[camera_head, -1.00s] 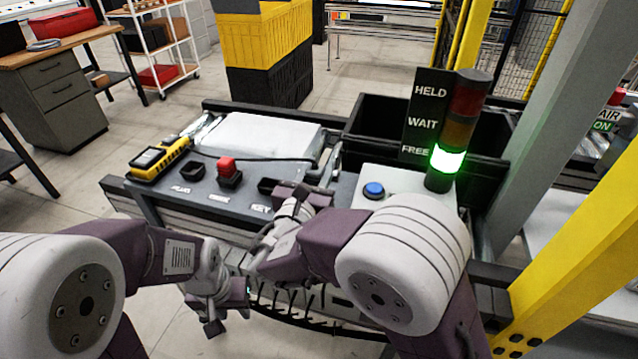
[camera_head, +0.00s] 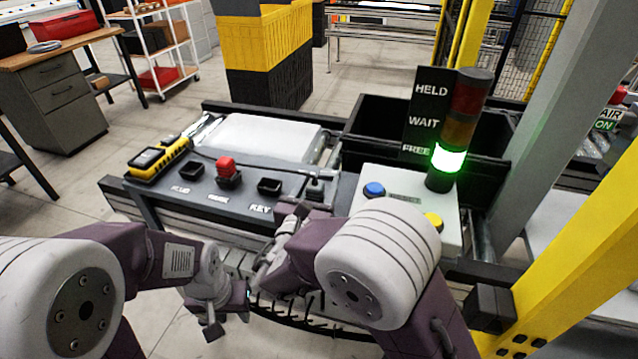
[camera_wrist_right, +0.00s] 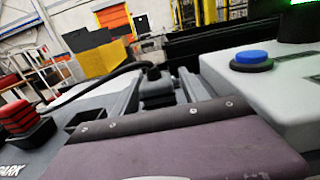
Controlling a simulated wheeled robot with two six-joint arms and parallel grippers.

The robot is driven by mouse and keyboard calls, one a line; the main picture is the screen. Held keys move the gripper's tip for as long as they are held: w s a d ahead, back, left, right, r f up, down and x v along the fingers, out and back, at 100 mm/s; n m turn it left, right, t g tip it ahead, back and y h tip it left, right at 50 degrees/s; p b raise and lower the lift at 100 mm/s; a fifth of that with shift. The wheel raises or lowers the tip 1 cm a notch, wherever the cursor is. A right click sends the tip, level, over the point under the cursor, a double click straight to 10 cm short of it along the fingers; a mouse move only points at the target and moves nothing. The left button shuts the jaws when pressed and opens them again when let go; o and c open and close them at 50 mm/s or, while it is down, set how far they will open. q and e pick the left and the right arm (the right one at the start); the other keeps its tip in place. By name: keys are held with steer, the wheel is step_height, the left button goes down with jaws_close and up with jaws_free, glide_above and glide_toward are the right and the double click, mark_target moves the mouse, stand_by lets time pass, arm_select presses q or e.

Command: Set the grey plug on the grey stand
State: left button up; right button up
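The dark grey plug (camera_head: 315,186) stands upright at the right end of the dark panel, right of the KEY socket, with a black cable at its top. The plug (camera_wrist_right: 156,88) also shows in the right wrist view, on a dark grey base that may be the grey stand (camera_wrist_right: 158,103); the seating is hard to see. My right gripper (camera_wrist_right: 160,82) is open, one finger on each side of the plug's line, not closed on it. In the head view its arm is just in front of the plug. My left gripper (camera_head: 226,318) hangs low in front of the panel; its opening is unclear.
A red plug-like block (camera_head: 228,171) sits in the middle socket. The KEY socket (camera_head: 269,186) looks empty. A yellow handheld device (camera_head: 160,158) lies left. A control box with a blue button (camera_head: 374,189) stands close right. The light tower (camera_head: 450,160) glows green at FREE.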

steer(key=shift+r, duration=0.1)
steer(key=shift+s+a, duration=0.15)
steer(key=v, duration=1.1)
steer(key=shift+s, duration=0.35)
steer(key=shift+r, duration=0.1)
